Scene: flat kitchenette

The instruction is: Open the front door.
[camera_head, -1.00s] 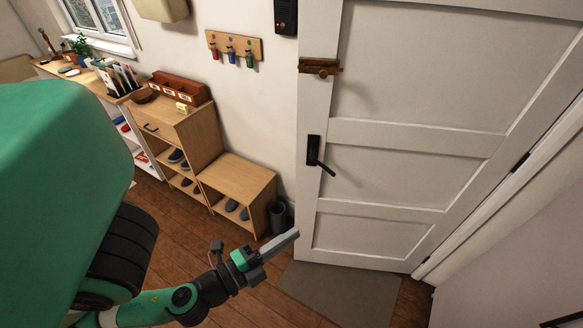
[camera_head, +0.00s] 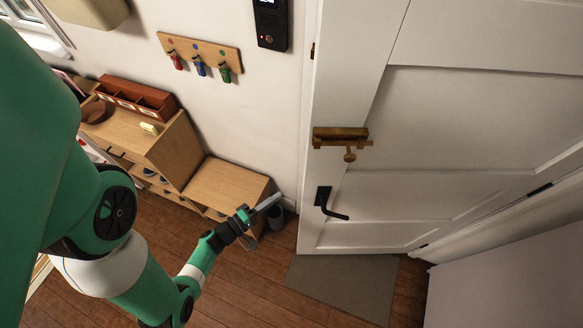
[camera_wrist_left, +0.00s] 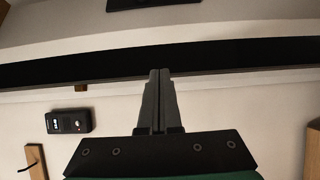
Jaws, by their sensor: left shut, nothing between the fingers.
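The white front door (camera_head: 400,190) fills the right of the head view. It has a black lever handle (camera_head: 330,204), its lever slanting down to the right. A brass bolt (camera_head: 340,138) with a hanging knob sits above the handle. I cannot tell whether the door is fully closed. My left gripper (camera_head: 280,195) is shut and empty, left of the handle in the picture and apart from it. Its closed fingers also show in the left wrist view (camera_wrist_left: 160,74), with nothing between them. My right gripper is out of view.
A wooden shoe bench (camera_head: 228,185) and a cabinet (camera_head: 165,140) stand along the wall at left. A dark bin (camera_head: 277,217) is by the door. A grey mat (camera_head: 340,288) lies before it. A key rack (camera_head: 200,55) and black intercom (camera_head: 271,22) hang on the wall.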

